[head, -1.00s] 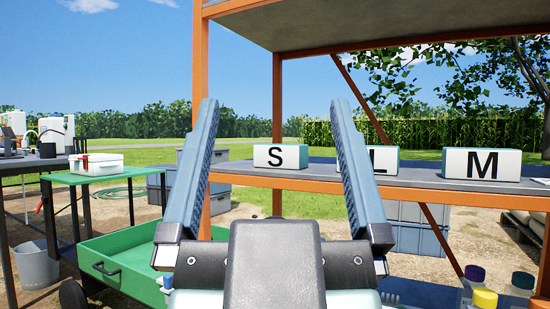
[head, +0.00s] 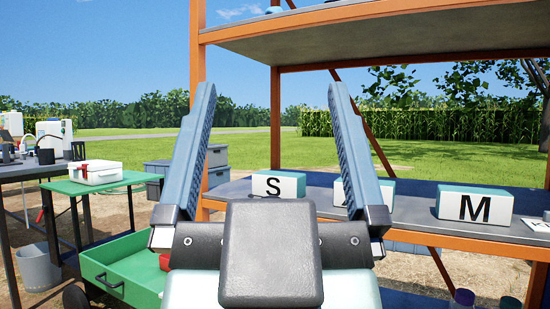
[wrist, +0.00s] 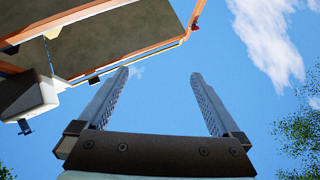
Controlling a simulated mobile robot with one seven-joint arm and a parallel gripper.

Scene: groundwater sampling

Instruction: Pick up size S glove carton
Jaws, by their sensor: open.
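The size S glove carton (head: 278,185) is a white box with a black S on its front and a teal side. It sits on the middle shelf (head: 405,214) of the orange-framed rack, at the shelf's left end. My gripper (head: 267,95) is open and empty, its two fingers pointing up in the head view. The S carton shows between the fingers, beyond them and apart from them. In the wrist view my gripper (wrist: 161,72) is open against sky, and no carton shows there.
Another carton (head: 352,196), its letter mostly hidden by my right finger, and the M carton (head: 476,206) stand to the right on the same shelf. An orange post (head: 197,60) rises at left. A green cart (head: 122,272) and a table with a white case (head: 96,172) stand left.

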